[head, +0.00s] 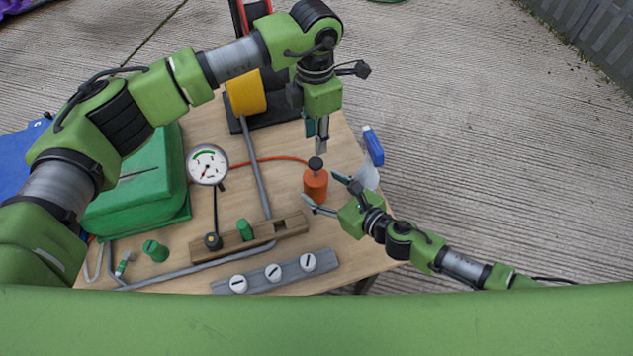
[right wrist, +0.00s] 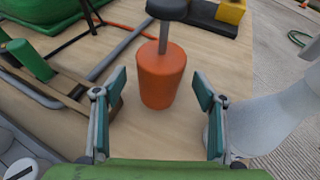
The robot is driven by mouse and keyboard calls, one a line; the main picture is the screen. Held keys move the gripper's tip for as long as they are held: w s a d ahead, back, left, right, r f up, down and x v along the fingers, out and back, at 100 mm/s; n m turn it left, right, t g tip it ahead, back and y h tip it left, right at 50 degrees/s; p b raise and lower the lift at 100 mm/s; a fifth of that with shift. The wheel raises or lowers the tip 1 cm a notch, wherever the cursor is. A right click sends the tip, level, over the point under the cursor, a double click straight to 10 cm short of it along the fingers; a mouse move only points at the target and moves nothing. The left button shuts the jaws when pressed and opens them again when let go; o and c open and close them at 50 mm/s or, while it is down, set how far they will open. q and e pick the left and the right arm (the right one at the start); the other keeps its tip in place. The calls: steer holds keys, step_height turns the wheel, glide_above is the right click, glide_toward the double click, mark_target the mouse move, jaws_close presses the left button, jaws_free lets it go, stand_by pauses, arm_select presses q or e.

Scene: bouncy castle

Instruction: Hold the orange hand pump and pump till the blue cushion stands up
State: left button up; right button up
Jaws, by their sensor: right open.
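The orange hand pump (head: 315,186) stands upright near the table's right edge, with a black knob (head: 316,163) on a short rod. It also shows in the right wrist view (right wrist: 162,78). My right gripper (head: 320,190) is open, its fingers on either side of the pump's near part, apart from it in the right wrist view (right wrist: 158,85). My left gripper (head: 317,134) points down just above the knob; I cannot tell its opening. A flat blue surface (head: 20,158) at the left edge, partly behind my left arm, may be the cushion.
An orange hose (head: 270,159) runs left from the pump, past a round gauge (head: 207,165). A green box (head: 140,185), a wooden block (head: 270,237) and a grey strip with white knobs (head: 250,283) fill the left and front.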

mark_target(316, 183)
steer(key=shift+x, duration=1.85)
steer(key=shift+c, duration=0.5)
steer(key=c, duration=1.5)
arm_select(q)
jaws_close()
